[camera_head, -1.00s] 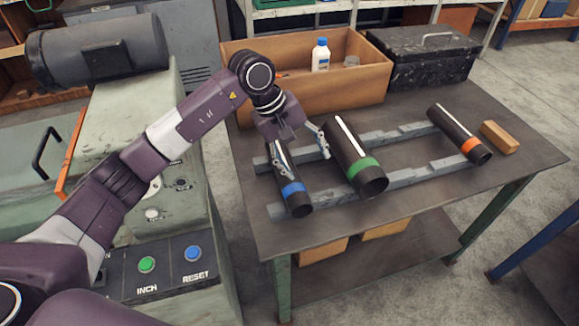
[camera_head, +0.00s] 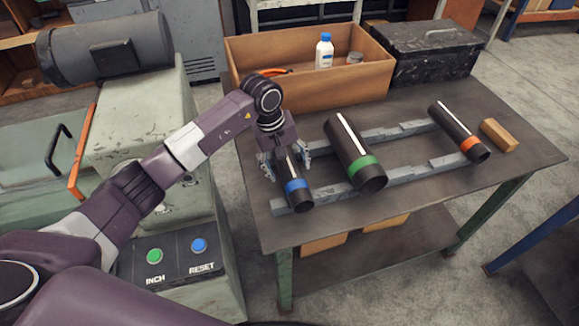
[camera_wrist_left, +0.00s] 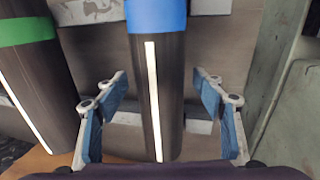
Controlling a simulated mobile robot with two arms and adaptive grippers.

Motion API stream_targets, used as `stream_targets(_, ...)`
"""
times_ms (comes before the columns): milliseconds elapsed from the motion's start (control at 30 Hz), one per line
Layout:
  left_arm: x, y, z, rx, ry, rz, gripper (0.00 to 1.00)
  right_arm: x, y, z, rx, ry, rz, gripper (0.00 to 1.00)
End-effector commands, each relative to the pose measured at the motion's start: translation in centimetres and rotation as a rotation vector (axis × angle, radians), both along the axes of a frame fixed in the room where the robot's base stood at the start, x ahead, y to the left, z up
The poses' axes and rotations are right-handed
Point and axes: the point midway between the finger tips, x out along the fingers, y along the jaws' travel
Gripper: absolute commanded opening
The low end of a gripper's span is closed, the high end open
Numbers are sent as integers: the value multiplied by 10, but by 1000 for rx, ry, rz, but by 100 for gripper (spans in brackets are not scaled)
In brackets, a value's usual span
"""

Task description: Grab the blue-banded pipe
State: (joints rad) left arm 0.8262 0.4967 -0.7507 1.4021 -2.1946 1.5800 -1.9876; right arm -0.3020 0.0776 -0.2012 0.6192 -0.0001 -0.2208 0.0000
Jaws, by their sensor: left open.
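The blue-banded pipe (camera_head: 299,199) is dark with a white stripe and lies across two grey rails on the table, its banded end toward the front. My left gripper (camera_head: 288,172) is open above its rear part. In the left wrist view, the fingers (camera_wrist_left: 162,130) stand on either side of the blue-banded pipe (camera_wrist_left: 160,80), with a gap on both sides. The rear end of the pipe is hidden under the gripper. My right gripper is not in view.
A green-banded pipe (camera_head: 357,160) lies just right, and an orange-banded pipe (camera_head: 459,132) farther right, on the same rails (camera_head: 400,131). A wooden block (camera_head: 499,135) is at the right. Behind stand a wooden box (camera_head: 300,95) with a bottle (camera_head: 324,52) and a black case (camera_head: 430,52).

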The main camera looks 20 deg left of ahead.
Motion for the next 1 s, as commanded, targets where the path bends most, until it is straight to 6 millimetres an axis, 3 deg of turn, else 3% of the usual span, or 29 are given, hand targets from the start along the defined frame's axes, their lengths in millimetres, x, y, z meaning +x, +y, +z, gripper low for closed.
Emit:
stream_targets(167, 0, 0, 0, 0, 0, 0, 61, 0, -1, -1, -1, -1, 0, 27)
stream_targets(700, 0, 0, 0, -1, 1, 1, 1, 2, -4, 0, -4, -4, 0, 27)
stream_targets(1000, 1, -1, 2, -4, -3, 1, 0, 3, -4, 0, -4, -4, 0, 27)
